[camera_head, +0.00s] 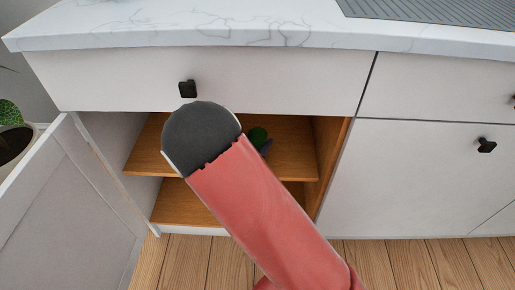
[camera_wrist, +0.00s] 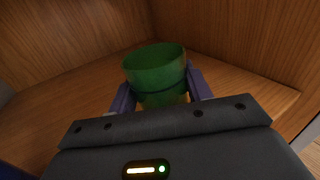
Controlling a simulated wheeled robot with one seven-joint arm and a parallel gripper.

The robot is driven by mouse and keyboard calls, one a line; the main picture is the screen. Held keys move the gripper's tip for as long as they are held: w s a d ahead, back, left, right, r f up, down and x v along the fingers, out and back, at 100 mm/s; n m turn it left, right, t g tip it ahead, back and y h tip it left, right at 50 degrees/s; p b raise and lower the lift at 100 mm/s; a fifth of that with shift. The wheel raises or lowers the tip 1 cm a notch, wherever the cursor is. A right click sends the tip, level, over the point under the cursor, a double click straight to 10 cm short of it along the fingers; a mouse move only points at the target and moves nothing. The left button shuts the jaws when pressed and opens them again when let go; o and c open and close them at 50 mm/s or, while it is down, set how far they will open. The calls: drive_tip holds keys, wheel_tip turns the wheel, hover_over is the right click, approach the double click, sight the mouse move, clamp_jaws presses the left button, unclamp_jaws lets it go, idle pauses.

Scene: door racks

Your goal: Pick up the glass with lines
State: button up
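The green glass (camera_wrist: 156,68) stands with its open rim up, between the two purple fingers of my gripper (camera_wrist: 161,92) in the wrist view. A darker line runs around its side. One finger is close against each side of the glass; I cannot tell whether they press on it. The glass's lower part is hidden behind my gripper's body. In the head view a small part of the green glass (camera_head: 257,136) shows past my arm, inside the open cabinet, with a purple finger (camera_head: 266,147) beside it.
The cabinet has a wooden middle shelf (camera_head: 290,165) and a wooden floor panel (camera_head: 180,208). The wooden side wall (camera_head: 328,160) is close on the right. The drawer front (camera_head: 270,82) and marble countertop (camera_head: 200,28) are above. The open door (camera_head: 75,205) stands at the left.

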sight(258, 133)
drive_tip(key=c, duration=0.3)
drive_tip(key=shift+r, duration=0.15)
drive_tip(key=shift+r, duration=0.6)
wheel_tip(258, 133, up, 2)
drive_tip(key=shift+r, duration=0.15)
drive_tip(key=v, duration=1.8)
drive_tip(key=shift+b, duration=0.35)
